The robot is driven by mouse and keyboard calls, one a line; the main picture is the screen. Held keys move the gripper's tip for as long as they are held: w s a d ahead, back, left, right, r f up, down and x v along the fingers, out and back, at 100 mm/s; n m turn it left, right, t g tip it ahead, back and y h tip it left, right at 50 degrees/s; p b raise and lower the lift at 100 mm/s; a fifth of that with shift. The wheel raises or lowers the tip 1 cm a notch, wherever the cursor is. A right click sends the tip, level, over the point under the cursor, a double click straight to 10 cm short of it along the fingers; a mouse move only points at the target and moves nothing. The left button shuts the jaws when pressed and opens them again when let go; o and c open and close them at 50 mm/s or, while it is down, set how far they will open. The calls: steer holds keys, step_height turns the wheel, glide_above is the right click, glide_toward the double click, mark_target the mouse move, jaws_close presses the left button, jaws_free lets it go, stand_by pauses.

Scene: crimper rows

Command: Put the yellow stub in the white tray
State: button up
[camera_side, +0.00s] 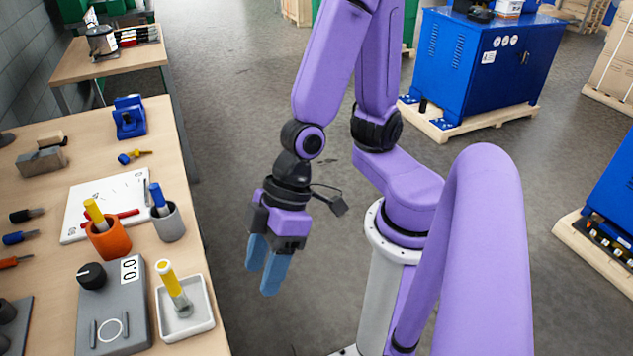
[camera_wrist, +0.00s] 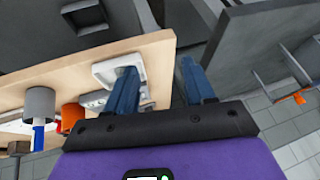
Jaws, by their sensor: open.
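The white tray (camera_side: 195,327) sits at the near right edge of the wooden table. A yellow-topped stub (camera_side: 166,277) with a grey lower part stands in it, slightly tilted. Another yellow stick (camera_side: 95,212) stands in an orange cup (camera_side: 110,240) behind. My gripper (camera_side: 262,280) is open and empty, with blue fingers pointing down, right of the table edge and apart from the tray. In the wrist view, the tray (camera_wrist: 104,70) shows partly behind one finger of my gripper (camera_wrist: 157,68); the stub in it cannot be made out there.
A grey cup (camera_side: 170,225) with a blue stub stands beside the orange cup, near a white board (camera_side: 75,217) with red pieces. A grey device (camera_side: 115,300) with a black knob is left of the tray. A blue crimper (camera_side: 129,118) stands farther back. Open floor lies right of the table.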

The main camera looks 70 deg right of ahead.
steer(key=s+d+r+n+h, duration=0.1)
steer(key=d+r+h, duration=0.1)
steer(key=d, duration=0.5)
steer(key=s+d+r+n+g+h, duration=0.1)
steer(key=d+r+h, duration=0.2)
steer(key=d, duration=0.5)
steer(key=shift+s+n, duration=0.35)
steer(key=shift+n, duration=0.05)
